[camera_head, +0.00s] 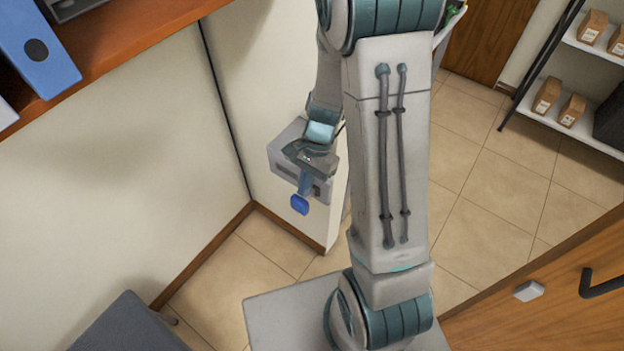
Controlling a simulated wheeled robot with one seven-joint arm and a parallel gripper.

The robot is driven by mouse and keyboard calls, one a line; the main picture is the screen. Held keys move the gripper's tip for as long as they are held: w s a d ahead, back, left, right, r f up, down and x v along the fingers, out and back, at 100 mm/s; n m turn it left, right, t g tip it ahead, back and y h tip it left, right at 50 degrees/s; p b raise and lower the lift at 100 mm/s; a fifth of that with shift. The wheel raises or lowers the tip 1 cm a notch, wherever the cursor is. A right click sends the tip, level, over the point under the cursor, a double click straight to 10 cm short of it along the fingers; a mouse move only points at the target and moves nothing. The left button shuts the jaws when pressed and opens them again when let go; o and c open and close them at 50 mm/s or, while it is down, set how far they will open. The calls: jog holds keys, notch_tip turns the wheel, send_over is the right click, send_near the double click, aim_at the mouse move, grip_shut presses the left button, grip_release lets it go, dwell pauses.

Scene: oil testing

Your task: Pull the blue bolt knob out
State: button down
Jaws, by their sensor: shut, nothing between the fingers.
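The blue bolt knob (300,204) shows at the lower front of a grey box (283,151) on the end of the cream wall. A narrow blue-grey piece runs from the knob up toward my gripper. My gripper (311,158) is in front of the box, just above the knob in the picture. It is shut and holds nothing. Its fingertips are small and partly hidden by the wrist, so I cannot tell whether they touch the box or knob. My arm covers part of the space right of the box.
A wooden shelf with a blue binder (39,46) is at the upper left. A dark grey seat-like object (130,325) is at the lower left. A wooden door (560,300) is at the lower right. White shelves with brown packages (546,96) stand at the upper right. Tiled floor (490,190) is clear between.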

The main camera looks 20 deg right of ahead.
jog(key=shift+s+a, duration=0.45)
jog(key=shift+a, duration=0.2)
jog(key=shift+w+d, duration=0.1)
jog(key=shift+w+d+r+p, duration=0.1)
jog(key=shift+d+r+p, duration=0.1)
jog(key=shift+r+p, duration=0.15)
jog(key=p+v, duration=0.7)
jog(key=v, duration=0.2)
jog(key=shift+r, duration=0.2)
jog(key=shift+a, duration=0.2)
